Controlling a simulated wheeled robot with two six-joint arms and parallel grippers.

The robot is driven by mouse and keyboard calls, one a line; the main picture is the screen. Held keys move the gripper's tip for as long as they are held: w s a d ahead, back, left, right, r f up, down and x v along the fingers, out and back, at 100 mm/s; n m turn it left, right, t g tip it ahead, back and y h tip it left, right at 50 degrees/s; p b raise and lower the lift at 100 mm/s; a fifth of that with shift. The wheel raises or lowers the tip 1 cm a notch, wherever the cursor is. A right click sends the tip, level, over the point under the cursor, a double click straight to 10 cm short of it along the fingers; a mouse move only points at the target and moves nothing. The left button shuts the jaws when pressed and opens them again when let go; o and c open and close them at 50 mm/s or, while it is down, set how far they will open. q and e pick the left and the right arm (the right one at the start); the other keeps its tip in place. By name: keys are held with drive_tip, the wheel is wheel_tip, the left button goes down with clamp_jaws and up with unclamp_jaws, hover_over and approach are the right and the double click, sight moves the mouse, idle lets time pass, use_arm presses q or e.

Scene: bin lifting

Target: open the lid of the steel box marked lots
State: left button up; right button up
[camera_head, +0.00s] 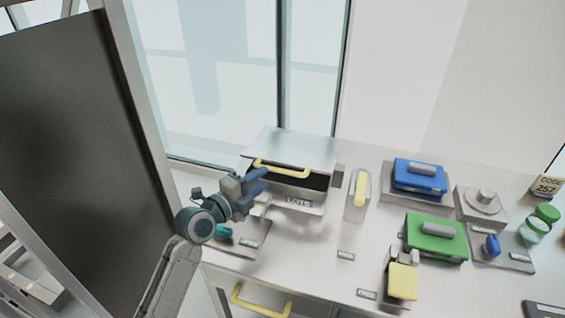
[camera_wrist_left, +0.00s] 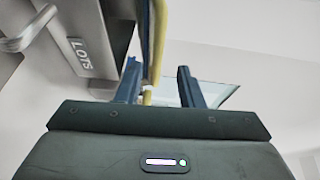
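The steel box marked LOTS (camera_head: 298,201) stands on the counter by the window. Its lid (camera_head: 295,146) is tilted up at the front, and a dark gap shows beneath it. A yellow bar handle (camera_head: 285,171) runs along the lid's front. My left gripper (camera_head: 264,180) is at the left end of this handle. In the left wrist view, the fingers of my left gripper (camera_wrist_left: 160,88) are apart, with the yellow handle (camera_wrist_left: 158,40) between them, closer to the left finger. The LOTS label (camera_wrist_left: 79,53) shows at upper left there. My right gripper is not in view.
Right of the box are a fixture with a yellow handle (camera_head: 360,190), a blue case (camera_head: 419,176), a green case (camera_head: 435,237) and a yellow-topped block (camera_head: 402,281). A drawer with a yellow handle (camera_head: 262,303) is below.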

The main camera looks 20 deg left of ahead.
sight(274, 171)
use_arm(q)
drive_tip(key=x, duration=0.2)
drive_tip(key=p+x, duration=0.1)
drive_tip(key=x, duration=0.1)
drive_tip(key=shift+d+r, duration=0.1)
drive_tip(key=shift+r, duration=0.15)
drive_tip(key=p+x, duration=0.1)
drive_tip(key=x, duration=0.3)
drive_tip(key=shift+w+f+p, duration=0.15)
drive_tip(key=shift+f+p, duration=0.1)
drive_tip(key=shift+p, duration=0.1)
drive_tip(key=shift+w+d+f, duration=0.1)
drive_tip(key=shift+c, duration=0.2)
clamp_jaws()
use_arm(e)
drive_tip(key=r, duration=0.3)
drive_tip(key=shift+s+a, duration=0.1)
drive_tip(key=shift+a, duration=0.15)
